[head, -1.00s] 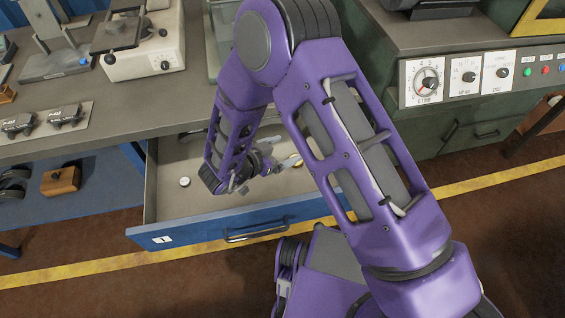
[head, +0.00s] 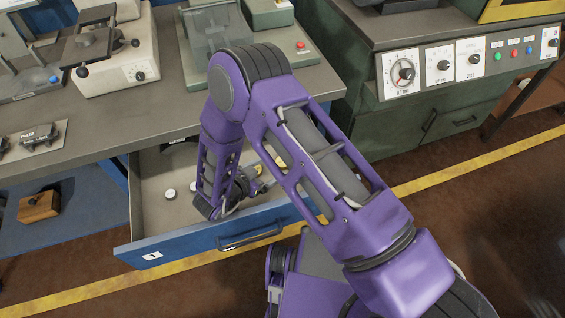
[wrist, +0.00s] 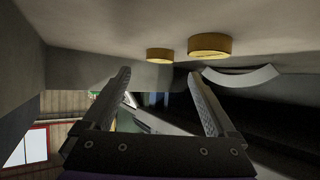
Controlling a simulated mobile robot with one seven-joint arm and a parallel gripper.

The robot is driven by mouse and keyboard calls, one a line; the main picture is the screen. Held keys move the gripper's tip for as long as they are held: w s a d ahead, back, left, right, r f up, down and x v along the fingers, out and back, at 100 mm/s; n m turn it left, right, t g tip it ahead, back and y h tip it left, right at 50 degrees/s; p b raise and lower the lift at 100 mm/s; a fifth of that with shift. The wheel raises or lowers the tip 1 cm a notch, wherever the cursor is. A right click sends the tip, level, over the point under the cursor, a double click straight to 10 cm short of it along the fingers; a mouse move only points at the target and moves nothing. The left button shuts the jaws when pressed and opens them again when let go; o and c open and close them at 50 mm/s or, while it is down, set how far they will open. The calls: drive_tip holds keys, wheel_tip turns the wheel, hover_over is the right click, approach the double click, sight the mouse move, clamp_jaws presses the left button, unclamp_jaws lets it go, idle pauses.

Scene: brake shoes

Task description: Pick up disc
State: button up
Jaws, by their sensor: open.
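Two round discs with brass-coloured sides show in the wrist view: a larger, nearer-looking disc (wrist: 210,45) and a smaller disc (wrist: 160,55) left of it. They rest on the drawer floor, which appears at the top of this view. My gripper (wrist: 158,76) is open, with nothing between its fingers; both discs appear beyond the fingertips and apart from them. In the head view my gripper (head: 264,182) is low inside the open drawer, partly hidden by my arm. Two pale-topped discs (head: 170,194) (head: 193,186) lie left of my arm; I cannot tell whether they match those in the wrist view.
The open drawer (head: 200,240) has a blue front and walls close around my gripper. A grey curved shoe (wrist: 241,77) lies right of the discs in the wrist view. The workbench top (head: 100,125) overhangs the back of the drawer.

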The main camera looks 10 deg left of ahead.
drive_tip(key=x, duration=0.6)
drive_tip(key=shift+b, duration=0.3)
drive_tip(key=shift+r, duration=0.1)
clamp_jaws()
